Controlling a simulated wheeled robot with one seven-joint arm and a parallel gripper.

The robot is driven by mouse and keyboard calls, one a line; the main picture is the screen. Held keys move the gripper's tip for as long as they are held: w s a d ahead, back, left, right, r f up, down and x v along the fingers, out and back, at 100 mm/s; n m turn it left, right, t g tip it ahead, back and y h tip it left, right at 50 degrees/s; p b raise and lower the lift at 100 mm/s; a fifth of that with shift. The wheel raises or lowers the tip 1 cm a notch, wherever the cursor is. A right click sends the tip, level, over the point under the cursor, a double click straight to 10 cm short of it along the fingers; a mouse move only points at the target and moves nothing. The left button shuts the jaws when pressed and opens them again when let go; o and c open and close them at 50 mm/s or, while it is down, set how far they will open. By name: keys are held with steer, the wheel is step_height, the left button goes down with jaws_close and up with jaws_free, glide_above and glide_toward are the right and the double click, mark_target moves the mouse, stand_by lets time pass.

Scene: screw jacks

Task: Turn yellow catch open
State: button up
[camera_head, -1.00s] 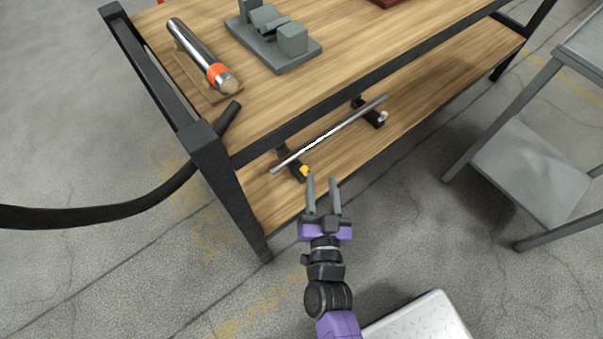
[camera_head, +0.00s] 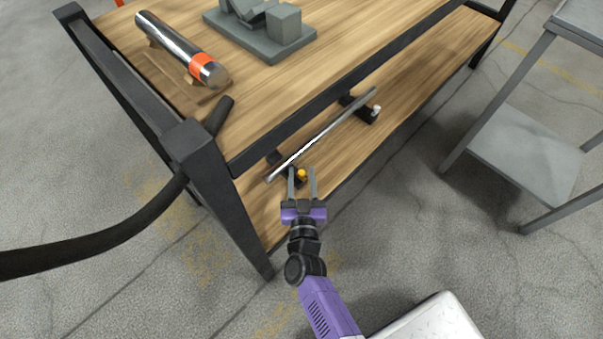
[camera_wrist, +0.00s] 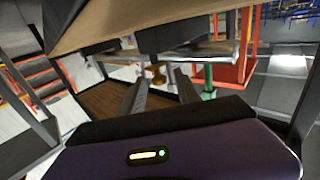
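The yellow catch (camera_head: 301,174) is a small knob at the near end of a dark bracket on the lower shelf, under a long metal rod (camera_head: 322,134). In the wrist view the yellow catch (camera_wrist: 157,72) shows ahead, between the fingers. My gripper (camera_head: 302,172) is open, with its two grey fingers pointing at the catch, one on either side of it in the head view. In the wrist view my gripper (camera_wrist: 160,82) shows a clear gap between its fingertips. I cannot tell whether either finger touches the catch.
A second bracket with a white knob (camera_head: 376,109) holds the rod's far end. The bench's upper top (camera_head: 330,50) overhangs the lower shelf (camera_head: 420,75). A black leg (camera_head: 215,185) stands left of my gripper. A grey cart (camera_head: 525,150) is at right.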

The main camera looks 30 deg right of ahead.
steer(key=shift+w+d, duration=0.3)
steer(key=shift+w, duration=0.35)
steer(key=shift+c, duration=0.2)
jaws_close()
